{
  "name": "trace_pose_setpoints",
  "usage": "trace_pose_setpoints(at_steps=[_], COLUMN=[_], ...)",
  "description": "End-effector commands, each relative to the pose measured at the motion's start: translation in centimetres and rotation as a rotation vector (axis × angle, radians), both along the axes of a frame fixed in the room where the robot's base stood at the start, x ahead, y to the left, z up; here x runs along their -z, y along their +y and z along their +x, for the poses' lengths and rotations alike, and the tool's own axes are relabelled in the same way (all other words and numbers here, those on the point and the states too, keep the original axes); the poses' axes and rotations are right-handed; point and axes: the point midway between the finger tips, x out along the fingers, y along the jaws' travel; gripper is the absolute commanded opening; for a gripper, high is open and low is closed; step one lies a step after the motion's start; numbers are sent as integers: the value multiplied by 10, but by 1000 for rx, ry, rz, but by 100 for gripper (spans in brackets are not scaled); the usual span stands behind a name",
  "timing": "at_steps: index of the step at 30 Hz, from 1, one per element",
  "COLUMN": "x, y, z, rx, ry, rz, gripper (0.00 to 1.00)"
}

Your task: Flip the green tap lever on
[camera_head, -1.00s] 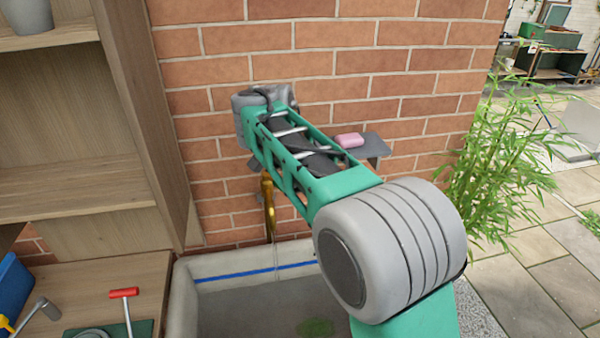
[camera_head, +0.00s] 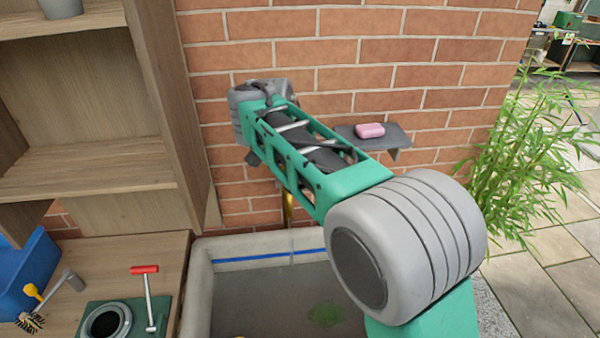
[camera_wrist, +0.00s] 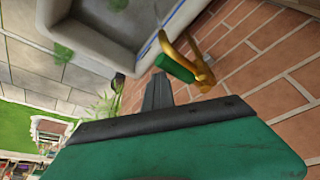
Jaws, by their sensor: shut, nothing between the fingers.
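The brass tap (camera_head: 287,208) is on the brick wall above the basin, mostly hidden behind my arm in the head view. The wrist view shows the tap (camera_wrist: 205,75) with its green lever (camera_wrist: 175,67). My gripper (camera_wrist: 157,88) is shut and empty, its dark fingers close beside the lever. I cannot tell whether they touch it. A thin pale vertical line shows below the spout in the head view; I cannot tell for sure if it is water. My fingers are not clearly visible in the head view.
The basin (camera_head: 203,290) with a blue stripe lies below the tap. A pink soap (camera_head: 370,130) sits on a dark wall shelf (camera_head: 398,142) behind my arm. A wooden shelf unit (camera_head: 90,183) stands left. A red-handled tool (camera_head: 147,290) and blue bin (camera_head: 30,272) are on the bench.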

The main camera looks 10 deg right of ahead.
Motion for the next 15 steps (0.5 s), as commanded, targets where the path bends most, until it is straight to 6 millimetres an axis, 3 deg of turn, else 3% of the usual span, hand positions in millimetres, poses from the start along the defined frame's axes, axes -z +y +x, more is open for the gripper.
trace_pose_setpoints(at_steps=[10, 15], x=[1, 0], y=[7, -2], z=[-2, -2], rx=[-17, -17], ry=[8, 8], rz=[4, 5], gripper=[0, 0])
